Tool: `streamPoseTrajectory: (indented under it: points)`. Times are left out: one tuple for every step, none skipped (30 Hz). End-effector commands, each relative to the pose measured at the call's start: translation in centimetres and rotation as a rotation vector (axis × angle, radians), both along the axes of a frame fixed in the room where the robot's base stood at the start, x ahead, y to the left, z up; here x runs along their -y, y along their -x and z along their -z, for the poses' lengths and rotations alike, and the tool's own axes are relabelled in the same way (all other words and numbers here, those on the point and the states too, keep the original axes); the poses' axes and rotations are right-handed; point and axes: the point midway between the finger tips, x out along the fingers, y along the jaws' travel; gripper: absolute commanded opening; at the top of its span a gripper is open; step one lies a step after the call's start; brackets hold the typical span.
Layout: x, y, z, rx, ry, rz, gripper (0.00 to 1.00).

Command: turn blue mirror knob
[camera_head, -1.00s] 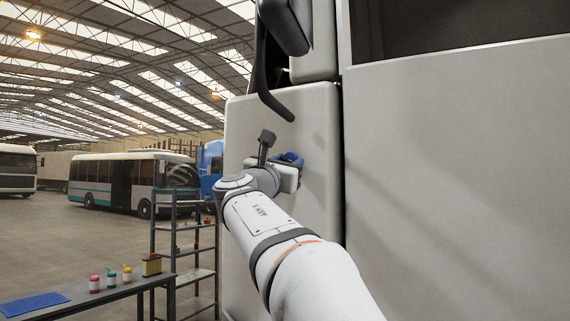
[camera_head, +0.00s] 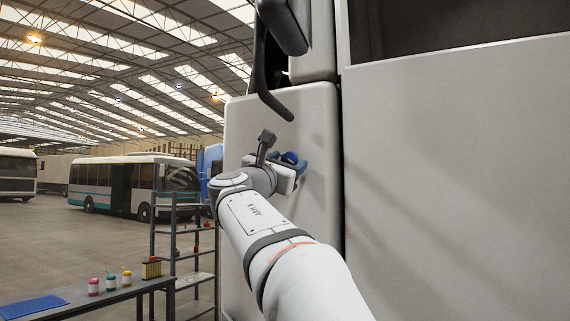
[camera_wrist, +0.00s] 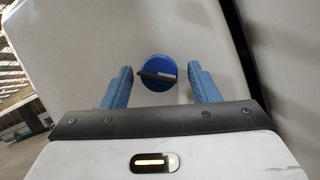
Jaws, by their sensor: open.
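The blue mirror knob (camera_wrist: 157,72) is a round blue disc with a dark bar across it, on the light vehicle panel (camera_wrist: 100,40). My gripper (camera_wrist: 160,76) is open, with one blue finger on each side of the knob and visible gaps between. I cannot tell how far the fingertips are from the panel. In the head view, my gripper (camera_head: 294,163) is at the panel, and the blue knob (camera_head: 290,157) shows partly behind it.
A dark mirror arm (camera_head: 262,75) hangs above my gripper. A dark vertical seam (camera_head: 343,165) runs to its right. A metal shelf (camera_head: 175,245) and a bench (camera_head: 90,300) with small paint jars stand at lower left. Buses stand farther back.

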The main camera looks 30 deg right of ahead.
Motion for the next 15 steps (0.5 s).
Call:
streamPoseTrajectory:
  points:
    - [-0.5,0.3,0.4,0.001,0.0,-0.002,0.55]
    - [-0.8,0.5,0.7,0.001,0.0,-0.004,0.55]
    - [-1.3,0.8,1.0,0.001,0.0,-0.005,0.55]
    - [-1.7,1.2,1.3,0.001,0.0,-0.005,0.55]
    - [-2.1,1.5,1.5,0.002,-0.001,-0.005,0.55]
    - [-2.7,1.9,1.7,0.001,0.0,-0.006,0.55]
    - [-3.1,2.2,1.9,0.001,0.0,-0.006,0.55]
    - [-3.5,2.5,2.1,0.0,0.0,-0.005,0.55]
    - [-3.9,2.8,2.4,0.0,0.0,-0.006,0.55]
    - [-4.3,3.1,2.5,0.001,0.0,-0.005,0.55]
    - [-4.5,3.3,2.6,0.001,-0.001,-0.004,0.55]
    - [-4.9,3.5,2.7,0.0,0.0,-0.005,0.55]
    - [-5.1,3.7,2.8,0.0,-0.001,-0.004,0.55]
    - [-5.3,3.8,2.9,0.0,0.0,-0.002,0.55]
    - [-5.4,4.0,2.9,0.0,0.0,-0.002,0.55]
